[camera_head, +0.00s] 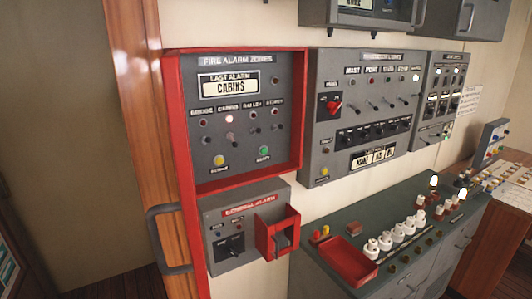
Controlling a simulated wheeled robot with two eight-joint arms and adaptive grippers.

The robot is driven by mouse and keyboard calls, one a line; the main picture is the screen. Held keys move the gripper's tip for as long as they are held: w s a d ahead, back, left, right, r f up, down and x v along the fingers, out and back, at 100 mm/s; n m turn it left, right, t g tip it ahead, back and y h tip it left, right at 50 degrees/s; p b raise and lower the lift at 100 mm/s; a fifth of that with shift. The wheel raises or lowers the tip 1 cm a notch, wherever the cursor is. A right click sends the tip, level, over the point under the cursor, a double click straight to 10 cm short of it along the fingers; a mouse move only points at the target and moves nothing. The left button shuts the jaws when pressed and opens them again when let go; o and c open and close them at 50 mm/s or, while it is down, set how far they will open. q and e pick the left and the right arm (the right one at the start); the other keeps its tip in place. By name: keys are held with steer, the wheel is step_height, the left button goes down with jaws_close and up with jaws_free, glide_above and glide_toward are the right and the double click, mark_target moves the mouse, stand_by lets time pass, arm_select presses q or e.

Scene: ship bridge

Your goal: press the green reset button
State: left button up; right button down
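The fire alarm panel (240,92) is a grey box with a red frame on the wall. Its green button (264,153) is at the lower right of the panel face, above a small label too blurred to read surely. A yellow button (219,160) is to its left. The display (229,87) reads "LAST ALARM CABINS". Neither of my grippers is in view.
A general alarm box (245,232) with a red holder (278,232) juts out below the panel. A grey switch panel (363,113) is to the right. A green-topped console (400,213) with several white lamps or plugs stands below it. A door handle (165,238) protrudes at left.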

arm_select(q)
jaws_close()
